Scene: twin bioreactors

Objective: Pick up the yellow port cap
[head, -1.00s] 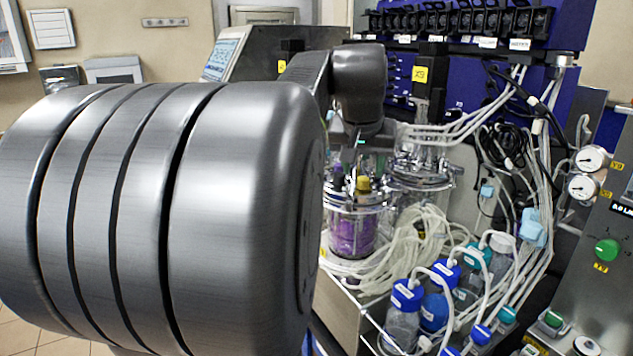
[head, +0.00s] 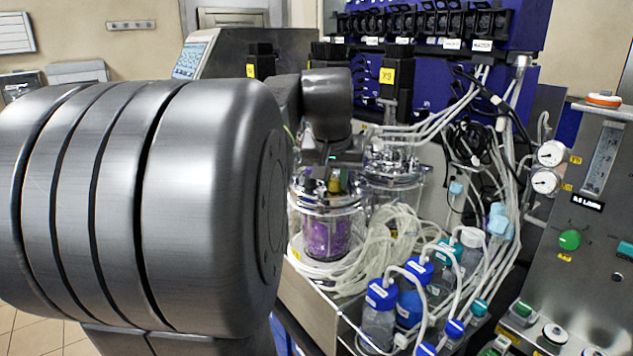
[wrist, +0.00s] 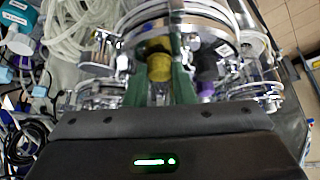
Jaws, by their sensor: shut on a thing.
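The yellow port cap (wrist: 159,67) is between the two green fingers of my gripper (wrist: 159,80) in the wrist view. My gripper is shut on it, with a finger against each side. The cap sits over the metal lid (wrist: 190,27) of the front glass vessel. In the head view the cap (head: 334,185) is small and partly covered by my gripper (head: 334,170), which points down over the vessel with purple contents (head: 326,236). Whether the cap still touches its port cannot be told.
A second glass vessel (head: 392,170) stands close behind. Coiled clear tubing (head: 375,245) and several blue-capped bottles (head: 380,315) crowd the right side. A dark cylindrical fitting (wrist: 207,68) is close to the right finger in the wrist view. A gauge panel (head: 590,200) stands further right.

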